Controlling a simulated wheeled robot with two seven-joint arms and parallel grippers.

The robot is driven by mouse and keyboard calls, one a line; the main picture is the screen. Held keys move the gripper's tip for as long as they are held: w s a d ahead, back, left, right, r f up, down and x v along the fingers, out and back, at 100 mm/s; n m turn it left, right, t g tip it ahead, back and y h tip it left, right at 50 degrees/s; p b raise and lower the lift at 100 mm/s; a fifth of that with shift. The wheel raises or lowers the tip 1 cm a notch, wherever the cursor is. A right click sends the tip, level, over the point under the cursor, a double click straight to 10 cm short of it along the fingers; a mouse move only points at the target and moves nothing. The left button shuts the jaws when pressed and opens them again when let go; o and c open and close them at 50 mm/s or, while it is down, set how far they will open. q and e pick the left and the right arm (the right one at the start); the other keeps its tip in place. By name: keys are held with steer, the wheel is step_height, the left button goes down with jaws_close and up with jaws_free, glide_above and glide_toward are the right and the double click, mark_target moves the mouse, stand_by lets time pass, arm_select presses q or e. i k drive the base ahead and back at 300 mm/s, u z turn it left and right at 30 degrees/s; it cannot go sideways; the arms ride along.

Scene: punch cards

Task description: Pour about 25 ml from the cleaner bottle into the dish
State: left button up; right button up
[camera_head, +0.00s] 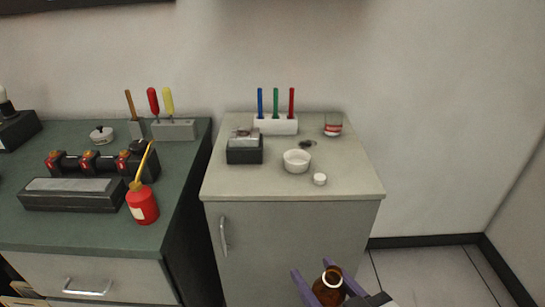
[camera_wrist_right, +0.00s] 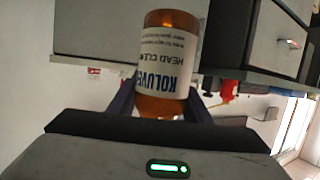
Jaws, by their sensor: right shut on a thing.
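The cleaner bottle (camera_head: 328,290) is brown and open at the top, at the bottom of the head view, in front of the small cabinet. My right gripper (camera_head: 318,285) is shut around it, with purple fingers on either side. In the right wrist view the bottle (camera_wrist_right: 166,60) shows its amber glass and white label, held between the fingers (camera_wrist_right: 160,100). The white dish (camera_head: 297,160) stands on the cabinet top, beyond and above the bottle in the picture. A small white cap (camera_head: 320,179) lies to the right of the dish. My left gripper is not in view.
The cabinet top (camera_head: 240,184) also holds a black box (camera_head: 244,150), a white marker holder (camera_head: 276,125) with three markers, and a red-and-white container (camera_head: 333,124). A green bench (camera_head: 95,230) on the left carries a red oil can (camera_head: 142,203) and tools.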

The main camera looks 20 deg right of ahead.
mark_target(295, 168)
steer(key=u, duration=3.15)
steer(key=k, duration=2.75)
steer(key=z, duration=1.6)
